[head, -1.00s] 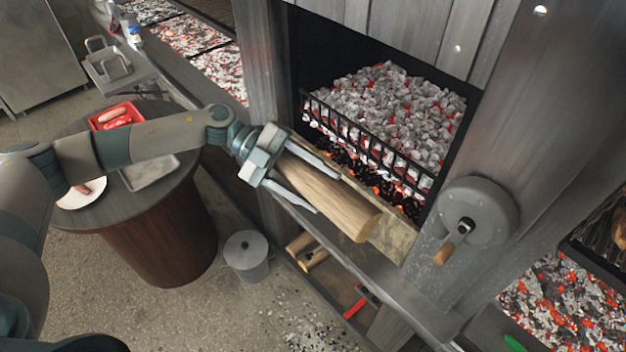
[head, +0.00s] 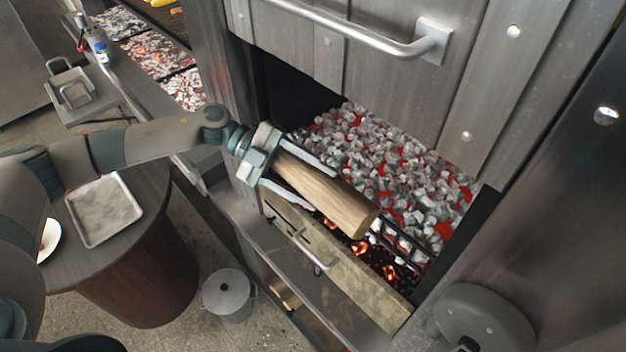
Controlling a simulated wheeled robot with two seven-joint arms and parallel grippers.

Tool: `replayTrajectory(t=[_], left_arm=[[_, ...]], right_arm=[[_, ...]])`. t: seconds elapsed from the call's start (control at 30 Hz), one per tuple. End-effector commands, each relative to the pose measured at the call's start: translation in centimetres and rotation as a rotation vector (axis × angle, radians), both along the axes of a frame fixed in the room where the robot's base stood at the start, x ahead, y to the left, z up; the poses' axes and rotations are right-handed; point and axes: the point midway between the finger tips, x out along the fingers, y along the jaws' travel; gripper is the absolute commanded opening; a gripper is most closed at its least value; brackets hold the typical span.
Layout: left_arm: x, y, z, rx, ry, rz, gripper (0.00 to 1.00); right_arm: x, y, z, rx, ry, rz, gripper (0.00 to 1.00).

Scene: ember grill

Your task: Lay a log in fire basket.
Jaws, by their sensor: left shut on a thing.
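A pale split log (head: 330,195) is held between the fingers of my left gripper (head: 300,178). The log points toward the lower right. In the picture it lies across the front rails of the fire basket (head: 400,243), and I cannot tell whether it touches them. The basket sits inside the open firebox and holds grey and red glowing coals (head: 400,165). The log and gripper hide part of the basket's front. My right gripper is not in view.
A raised metal door with a bar handle (head: 350,30) hangs above the opening. A round crank housing (head: 480,320) is at lower right. A lidded pot (head: 228,295) stands on the floor. A round table (head: 140,270) holds a tray (head: 103,210).

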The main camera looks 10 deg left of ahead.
Motion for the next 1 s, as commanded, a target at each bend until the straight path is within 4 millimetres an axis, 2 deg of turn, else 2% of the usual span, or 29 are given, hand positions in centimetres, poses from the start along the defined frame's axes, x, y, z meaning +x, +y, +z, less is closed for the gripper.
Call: replayTrajectory(t=[0.57,1.0], left_arm=[[0.2,-0.1,0.2,-0.004,-0.002,0.0,0.07],[2.6,-1.8,0.1,-0.004,-0.003,0.0,0.07]], right_arm=[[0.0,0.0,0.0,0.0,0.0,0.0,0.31],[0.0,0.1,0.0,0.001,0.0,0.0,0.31]])
